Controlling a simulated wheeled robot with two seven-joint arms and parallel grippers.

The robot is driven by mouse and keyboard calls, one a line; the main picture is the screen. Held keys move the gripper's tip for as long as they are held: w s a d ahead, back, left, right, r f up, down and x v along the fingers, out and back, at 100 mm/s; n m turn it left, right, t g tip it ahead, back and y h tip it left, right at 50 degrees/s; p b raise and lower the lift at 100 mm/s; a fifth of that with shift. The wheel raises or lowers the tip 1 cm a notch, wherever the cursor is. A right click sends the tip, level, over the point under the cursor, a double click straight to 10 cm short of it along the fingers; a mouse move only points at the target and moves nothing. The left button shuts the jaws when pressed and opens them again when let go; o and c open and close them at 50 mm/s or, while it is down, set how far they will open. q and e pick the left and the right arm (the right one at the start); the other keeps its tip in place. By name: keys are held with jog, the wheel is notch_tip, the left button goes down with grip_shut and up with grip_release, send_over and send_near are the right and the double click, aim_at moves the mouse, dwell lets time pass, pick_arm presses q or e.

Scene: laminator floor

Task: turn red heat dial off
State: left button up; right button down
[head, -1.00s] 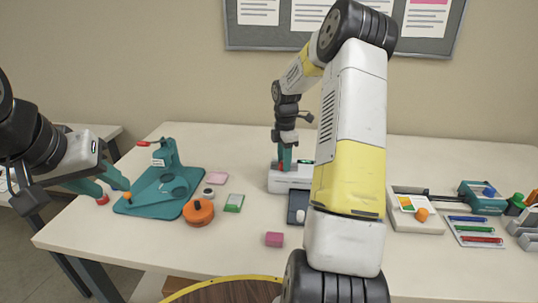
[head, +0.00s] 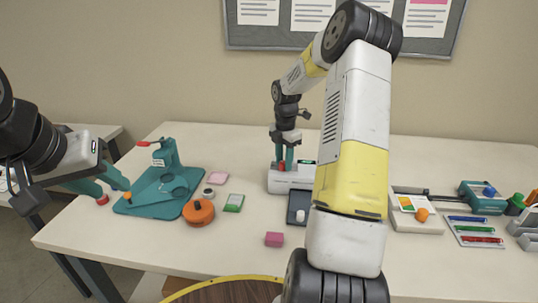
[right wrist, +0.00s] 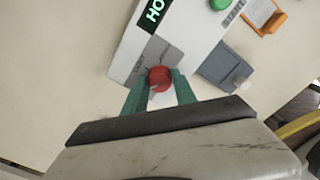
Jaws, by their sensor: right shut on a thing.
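The red heat dial (right wrist: 159,78) sits on the front of the white laminator (right wrist: 190,22), beside a dark display with green letters reading "HO". In the head view the dial (head: 282,166) shows between the teal fingers on the laminator (head: 290,182). My right gripper (right wrist: 158,84) has its teal fingers on both sides of the dial and is shut on it. In the head view my right gripper (head: 284,158) points down at the laminator. My left gripper (head: 116,190) is at the table's left edge, its fingers apart with nothing between them.
A teal press (head: 165,185) and an orange round case (head: 198,212) stand at the left. A dark tray (head: 298,207) lies in front of the laminator. A pink block (head: 274,239) is near the front edge. Pens and a trimmer (head: 484,200) are at the right.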

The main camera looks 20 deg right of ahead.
jog(key=c, duration=1)
grip_release()
notch_tip(320, 180, up, 7)
jog(key=shift+f, duration=0.1)
jog(key=shift+r, duration=0.55)
